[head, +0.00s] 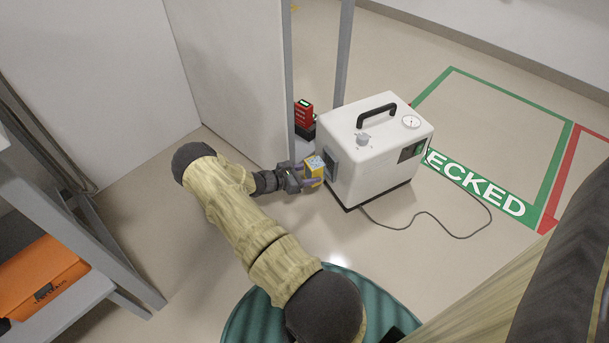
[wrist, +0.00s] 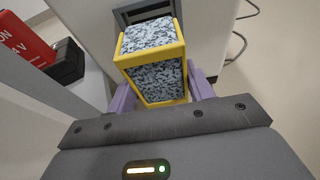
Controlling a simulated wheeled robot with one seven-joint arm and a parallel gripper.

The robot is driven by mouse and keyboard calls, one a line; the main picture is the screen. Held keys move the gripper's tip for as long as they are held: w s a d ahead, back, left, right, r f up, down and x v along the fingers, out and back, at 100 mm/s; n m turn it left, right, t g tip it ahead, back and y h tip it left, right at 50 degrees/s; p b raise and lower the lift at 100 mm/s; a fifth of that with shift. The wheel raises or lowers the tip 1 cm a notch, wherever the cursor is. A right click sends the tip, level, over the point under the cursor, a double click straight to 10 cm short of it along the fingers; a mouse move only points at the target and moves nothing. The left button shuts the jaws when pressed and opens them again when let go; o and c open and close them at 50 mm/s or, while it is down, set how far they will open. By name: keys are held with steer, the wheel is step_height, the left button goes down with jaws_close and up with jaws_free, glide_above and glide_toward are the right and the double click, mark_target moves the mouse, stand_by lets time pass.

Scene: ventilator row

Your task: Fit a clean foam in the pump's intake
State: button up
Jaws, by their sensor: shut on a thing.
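The pump (head: 375,160) is a white box on the floor with a black top handle, a knob and a round gauge. Its dark intake opening (head: 332,165) is on its left side; part of it shows in the wrist view (wrist: 148,14). My gripper (head: 311,177) is shut on a foam (wrist: 158,58), a speckled grey block in a yellow frame. In the wrist view the foam sits between my two purple fingers, in front of the intake. It covers most of the opening's lower part. I cannot tell whether the foam touches the intake.
A red battery-like unit (head: 303,113) stands on a dark base behind the foam, near a grey post. A cable (head: 440,222) trails on the floor right of the pump. A green floor marking (head: 480,187) lies beyond. An orange case (head: 38,277) is on the left shelf.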

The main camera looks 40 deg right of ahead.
mark_target(319, 169)
steer(key=shift+s+d, duration=0.2)
steer(key=shift+d, duration=0.45)
steer(key=shift+s+d+p, duration=0.15)
steer(key=shift+s+d, duration=0.05)
steer(key=shift+d, duration=0.45)
steer(key=shift+s+d+p, duration=0.15)
steer(key=shift+d, duration=0.45)
stand_by(1.4)
steer(key=o, duration=1.2)
steer(key=shift+c, duration=0.2)
steer(key=p+v, duration=0.7)
steer(key=v, duration=1)
steer(key=shift+a, duration=0.2)
steer(key=shift+w+r, duration=0.1)
steer(key=shift+r, duration=0.05)
